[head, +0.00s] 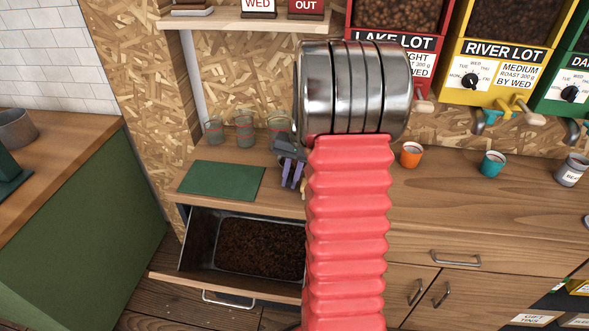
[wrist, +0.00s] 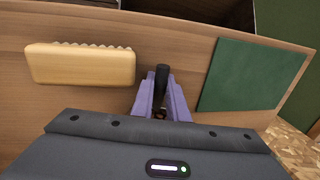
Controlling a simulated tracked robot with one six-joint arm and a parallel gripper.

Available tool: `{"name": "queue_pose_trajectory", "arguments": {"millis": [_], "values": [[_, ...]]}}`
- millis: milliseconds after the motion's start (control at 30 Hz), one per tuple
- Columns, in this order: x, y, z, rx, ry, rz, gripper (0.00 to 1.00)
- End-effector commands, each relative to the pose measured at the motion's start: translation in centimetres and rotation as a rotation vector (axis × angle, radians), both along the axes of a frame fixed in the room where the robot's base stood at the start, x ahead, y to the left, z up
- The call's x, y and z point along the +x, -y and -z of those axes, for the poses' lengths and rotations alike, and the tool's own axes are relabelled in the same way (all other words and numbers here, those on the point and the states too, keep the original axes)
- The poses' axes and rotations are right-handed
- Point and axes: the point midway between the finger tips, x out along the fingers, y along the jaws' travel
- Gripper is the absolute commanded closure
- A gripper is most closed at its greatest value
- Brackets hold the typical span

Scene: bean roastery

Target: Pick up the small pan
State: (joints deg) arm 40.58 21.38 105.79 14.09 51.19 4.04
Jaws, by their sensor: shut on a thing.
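My gripper has purple fingers, seen in the head view (head: 291,173) and the wrist view (wrist: 161,95). It is low over the wooden counter, just right of the green mat in the head view. In the wrist view the fingers are shut on a black handle (wrist: 161,76), whose end sticks out between the tips. A small brownish bit shows deeper between the fingers. I cannot make out the body of a small pan; my arm and gripper hide much of this spot. Whether the held thing touches the counter is unclear.
The green mat (head: 220,181) lies beside my gripper. A tan block with a toothed edge (wrist: 80,65) lies on its other side. Below the counter, an open drawer (head: 197,240) holds dark grounds. Cups (head: 245,131) stand behind; an orange cup (head: 411,155) and teal cup (head: 493,164) stand right.

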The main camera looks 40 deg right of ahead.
Motion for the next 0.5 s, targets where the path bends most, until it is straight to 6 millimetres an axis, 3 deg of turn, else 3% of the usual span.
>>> {"name": "queue_pose_trajectory", "arguments": {"millis": [267, 500], "values": [[0.1, 0.1, -1.4, -0.003, 0.003, 0.000, 1.00], [0.1, 0.1, -5.2, -0.004, 0.004, 0.000, 1.00]]}}
